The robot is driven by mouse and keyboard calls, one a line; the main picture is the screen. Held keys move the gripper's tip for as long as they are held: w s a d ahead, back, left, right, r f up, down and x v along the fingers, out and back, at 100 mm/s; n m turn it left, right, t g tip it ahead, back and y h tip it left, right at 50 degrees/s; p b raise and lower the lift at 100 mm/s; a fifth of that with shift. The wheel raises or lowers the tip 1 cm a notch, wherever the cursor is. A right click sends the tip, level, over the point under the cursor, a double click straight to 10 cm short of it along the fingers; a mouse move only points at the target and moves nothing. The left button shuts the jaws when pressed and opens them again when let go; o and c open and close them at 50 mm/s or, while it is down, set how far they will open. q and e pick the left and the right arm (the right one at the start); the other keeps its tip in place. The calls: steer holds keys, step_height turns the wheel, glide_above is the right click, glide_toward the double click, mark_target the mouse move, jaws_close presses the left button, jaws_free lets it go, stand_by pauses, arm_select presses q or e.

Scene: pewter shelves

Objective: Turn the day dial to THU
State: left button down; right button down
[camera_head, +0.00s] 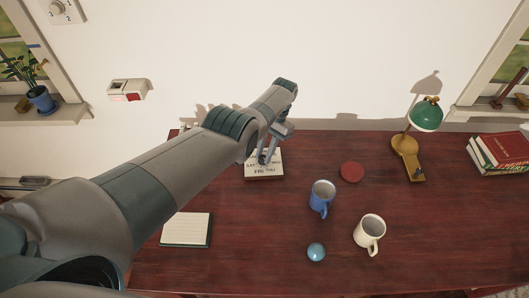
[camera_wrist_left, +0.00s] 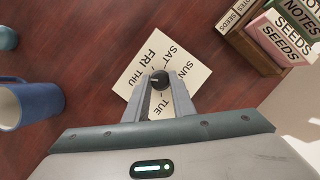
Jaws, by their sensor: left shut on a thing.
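The day dial is a cream card (camera_head: 264,173) with black day names on the dark red desk; it also shows in the left wrist view (camera_wrist_left: 137,75). SUN, SAT, FRI, THU and TUE are readable there; the other names are hidden by my gripper. A round black knob (camera_wrist_left: 159,79) sits at the card's middle with short lines around it. A small pale mark shows on the knob, but I cannot tell which day it points to. My left gripper (camera_head: 266,157) is over the card, its fingers (camera_wrist_left: 160,93) shut on the knob. My right gripper is out of view.
A blue mug (camera_head: 321,196), a cream mug (camera_head: 369,233), a teal ball (camera_head: 316,252) and a red disc (camera_head: 351,172) stand right of the dial. A notepad (camera_head: 186,229) lies front left. A crate (camera_wrist_left: 240,46) of seed packets is close to the card.

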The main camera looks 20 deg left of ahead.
arm_select(q)
steer(key=c, duration=1.5)
jaws_free()
steer(key=shift+r, duration=0.1)
steer(key=shift+b+v, duration=2)
steer(key=shift+v, duration=6.6)
